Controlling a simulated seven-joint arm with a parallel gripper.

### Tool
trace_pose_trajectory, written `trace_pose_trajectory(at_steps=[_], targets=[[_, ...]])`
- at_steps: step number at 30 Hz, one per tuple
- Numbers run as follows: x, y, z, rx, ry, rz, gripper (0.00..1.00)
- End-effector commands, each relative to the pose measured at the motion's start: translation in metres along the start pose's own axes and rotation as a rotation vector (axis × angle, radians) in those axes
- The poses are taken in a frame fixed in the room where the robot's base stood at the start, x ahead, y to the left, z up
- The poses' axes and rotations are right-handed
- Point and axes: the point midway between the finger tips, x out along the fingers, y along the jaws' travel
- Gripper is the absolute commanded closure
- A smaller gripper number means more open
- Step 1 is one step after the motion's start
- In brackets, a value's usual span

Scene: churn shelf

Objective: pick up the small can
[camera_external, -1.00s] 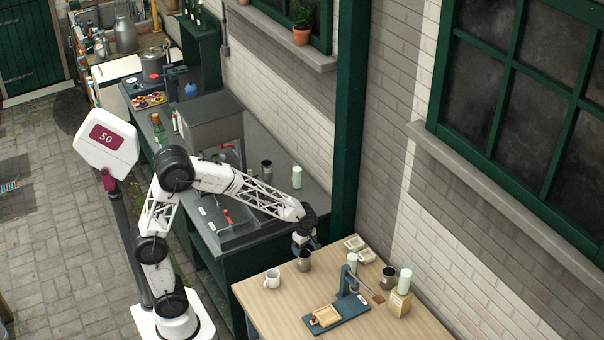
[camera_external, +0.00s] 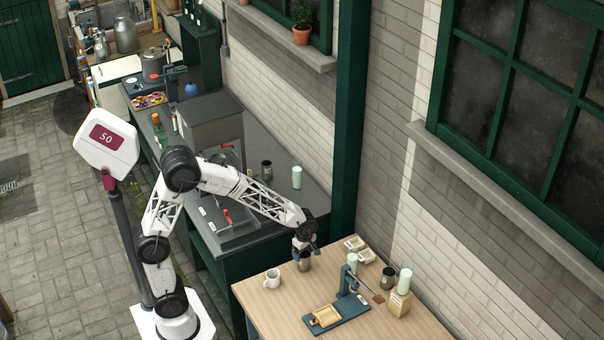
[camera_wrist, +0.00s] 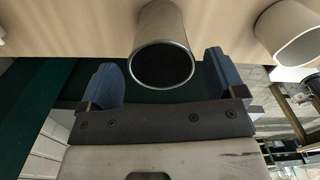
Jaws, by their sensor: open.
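A small grey metal can (camera_external: 305,265) stands upright near the back left edge of the light wooden table (camera_external: 270,315). My gripper (camera_external: 305,250) is right at it and hides its upper part in the external view. In the wrist view the can (camera_wrist: 165,22) shows its dark round end between the two blue fingers of my gripper (camera_wrist: 162,82). The fingers are open, with a gap on each side of the can. I see no contact with it.
A white mug (camera_external: 272,279) stands left of the can. A blue press (camera_external: 340,312) stands in front, with white dishes (camera_external: 366,256) behind it. Another dark can (camera_external: 388,277) stands beside a wooden block (camera_external: 400,303) with a pale green cylinder (camera_external: 405,280).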

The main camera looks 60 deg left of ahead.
Motion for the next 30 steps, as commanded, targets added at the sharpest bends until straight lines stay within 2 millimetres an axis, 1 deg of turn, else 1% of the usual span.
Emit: trace_pose_trajectory(at_steps=[9, 12, 16, 30], targets=[[0.035, -0.002, 0.001, 0.000, 0.001, -0.002, 0.11], [0.042, -0.002, 0.001, 0.000, 0.000, -0.001, 0.11], [0.045, -0.002, 0.001, 0.000, 0.000, 0.000, 0.11], [0.045, -0.002, 0.001, 0.000, 0.000, 0.000, 0.11]])
